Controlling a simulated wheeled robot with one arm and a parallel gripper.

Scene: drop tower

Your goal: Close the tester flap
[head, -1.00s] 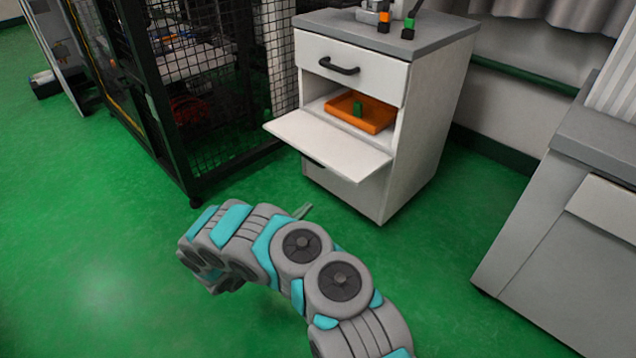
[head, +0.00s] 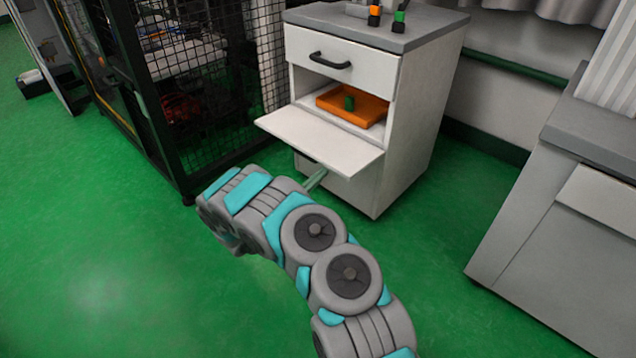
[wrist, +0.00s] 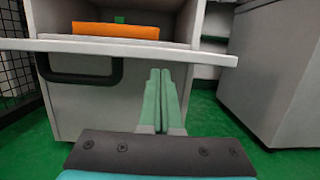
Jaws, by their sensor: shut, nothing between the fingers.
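The tester flap (head: 322,143) is a white panel on the front of the white cabinet (head: 398,140). It is folded down and stands out roughly level, so the compartment behind it is open. In the wrist view the flap (wrist: 205,53) shows edge-on across the top. My gripper (head: 318,177) is shut and empty, just below the front edge of the flap in the head view. In the wrist view my gripper (wrist: 161,72) has its fingertips just under the flap edge; I cannot tell whether they touch it.
An orange tray (head: 352,106) with a green block (head: 349,103) sits inside the compartment. A drawer with a dark handle (head: 330,61) is above. A black mesh cage (head: 215,85) stands left, a grey cabinet (head: 570,215) right. Green floor is clear in front.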

